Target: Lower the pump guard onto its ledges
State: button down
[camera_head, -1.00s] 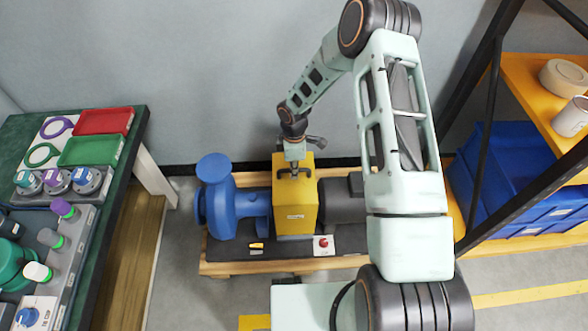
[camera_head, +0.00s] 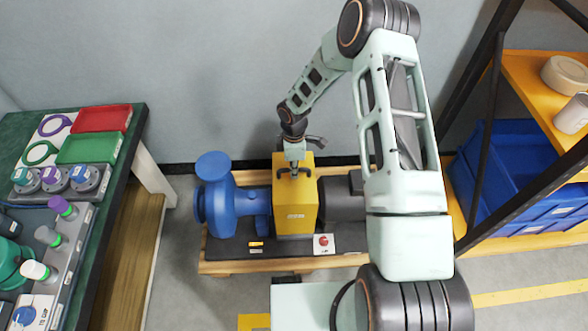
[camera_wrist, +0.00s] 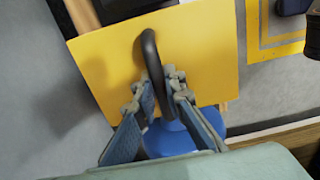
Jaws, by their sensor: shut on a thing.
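The pump guard (camera_head: 295,207) is a yellow box with a black handle on top, between the blue pump (camera_head: 228,207) and the dark motor (camera_head: 342,198). My gripper (camera_head: 294,170) is above it, shut on the handle. In the wrist view the guard's yellow top (camera_wrist: 200,50) fills the middle, and the fingers of my gripper (camera_wrist: 160,90) are on either side of the black handle (camera_wrist: 153,60). The guard looks upright. The ledges are hidden, and I cannot tell whether its lower edge touches anything.
The pump stands on a dark base (camera_head: 270,262) over a wooden pallet (camera_head: 225,268), with a red button (camera_head: 323,241) in front. A green bench (camera_head: 120,150) with trays and parts is at left. Blue crates (camera_head: 520,180) and a black-framed rack stand at right.

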jog(key=shift+a+f+b, duration=0.1)
jog(key=shift+f+b, duration=1.6)
jog(key=shift+f, duration=0.4)
dwell(1.0)
jog(key=c, duration=1.9)
grip_release()
jog(key=shift+c, duration=0.2)
notch_tip(320, 180, up, 9)
jog(key=p, duration=0.6)
jog(key=shift+r, duration=0.1)
